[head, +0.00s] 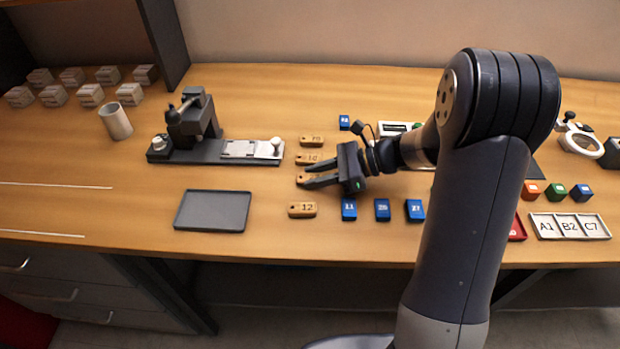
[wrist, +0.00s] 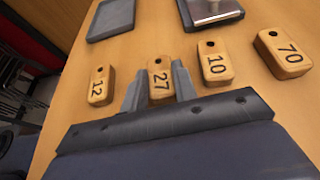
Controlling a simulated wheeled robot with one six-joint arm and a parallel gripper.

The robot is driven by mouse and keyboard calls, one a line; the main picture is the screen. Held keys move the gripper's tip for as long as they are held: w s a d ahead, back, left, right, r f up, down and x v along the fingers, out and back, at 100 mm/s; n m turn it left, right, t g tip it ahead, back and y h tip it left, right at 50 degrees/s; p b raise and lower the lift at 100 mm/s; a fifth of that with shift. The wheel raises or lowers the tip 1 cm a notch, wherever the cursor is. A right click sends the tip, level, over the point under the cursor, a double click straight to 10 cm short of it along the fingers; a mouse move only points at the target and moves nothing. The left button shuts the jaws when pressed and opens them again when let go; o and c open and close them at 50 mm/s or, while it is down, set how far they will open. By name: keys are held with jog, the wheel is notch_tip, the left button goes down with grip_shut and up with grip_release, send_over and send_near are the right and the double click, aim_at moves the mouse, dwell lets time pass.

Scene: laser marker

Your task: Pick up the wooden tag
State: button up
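Several wooden tags with dark numbers and a hole at one end lie on the wooden table. In the wrist view they are tag 12 (wrist: 101,86), tag 27 (wrist: 160,84), tag 10 (wrist: 214,65) and tag 70 (wrist: 283,54). In the head view, tag 70 (head: 311,141), tag 10 (head: 306,158) and tag 12 (head: 302,210) show clearly; tag 27 (head: 302,177) is partly hidden by my gripper (head: 311,176). My gripper (wrist: 160,72) is open, low over the table, with one finger on each side of tag 27. I cannot tell whether they touch it.
Blue numbered blocks (head: 382,210) sit just right of the tags. A dark grey tray (head: 212,211) lies to the left. The marker machine (head: 194,122) with its silver plate stands behind it. A white cup (head: 115,121) is at far left. Table is clear between tray and tags.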

jog(key=c, duration=0.4)
jog(key=shift+o, duration=0.2)
